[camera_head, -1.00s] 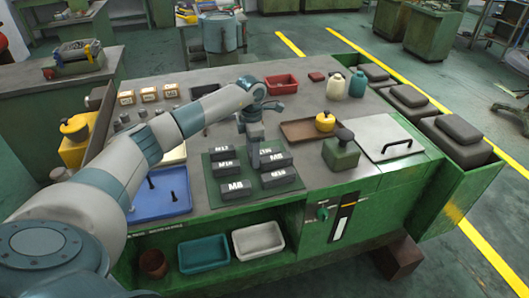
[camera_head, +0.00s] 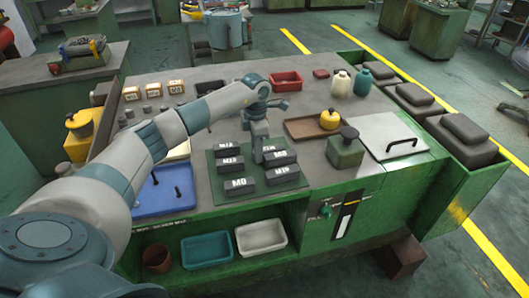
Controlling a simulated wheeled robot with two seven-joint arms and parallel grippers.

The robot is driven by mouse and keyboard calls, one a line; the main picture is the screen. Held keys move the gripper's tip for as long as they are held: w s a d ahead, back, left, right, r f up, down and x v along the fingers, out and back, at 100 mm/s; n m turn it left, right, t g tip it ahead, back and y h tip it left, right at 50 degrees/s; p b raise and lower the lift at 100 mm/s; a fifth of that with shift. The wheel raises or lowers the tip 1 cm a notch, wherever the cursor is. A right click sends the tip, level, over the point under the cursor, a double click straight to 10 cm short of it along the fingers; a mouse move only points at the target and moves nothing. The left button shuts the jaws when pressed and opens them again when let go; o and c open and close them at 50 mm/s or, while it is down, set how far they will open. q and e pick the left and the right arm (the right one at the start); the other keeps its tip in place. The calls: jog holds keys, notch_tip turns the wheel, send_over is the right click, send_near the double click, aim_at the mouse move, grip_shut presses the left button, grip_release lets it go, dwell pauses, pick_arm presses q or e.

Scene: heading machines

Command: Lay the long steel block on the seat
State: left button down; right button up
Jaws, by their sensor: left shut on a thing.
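My left gripper (camera_head: 259,138) reaches in from the left and points down over the green mat (camera_head: 215,199) on the bench. It is shut on a narrow grey steel block (camera_head: 257,153), which hangs upright between the rows of dark labelled blocks. Its lower end is close to the mat; I cannot tell whether it touches. A dark block marked M8 (camera_head: 238,186) and one marked M10 (camera_head: 281,175) lie in front on the mat, with several others behind. I cannot tell which surface is the seat. My right gripper is not in view.
A blue tray (camera_head: 150,203) with small dark pegs lies left of the mat. A green box with a dark knob (camera_head: 346,152) and a brown tray (camera_head: 302,134) stand to the right. A red bin (camera_head: 287,80) sits behind. A grey lid with a handle (camera_head: 385,127) is at the right end.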

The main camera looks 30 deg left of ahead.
pick_arm(q)
jog(key=shift+r, duration=0.2)
jog(key=shift+w+r+b, duration=0.1)
jog(key=shift+r+b, duration=0.5)
notch_tip(320, 180, up, 2)
jog(key=shift+r+b, duration=0.1)
jog(key=shift+b, duration=0.65)
jog(key=w+d+r+b, duration=0.4)
jog(key=d+r, duration=0.3)
jog(key=d, duration=0.4)
jog(key=shift+r, duration=0.15)
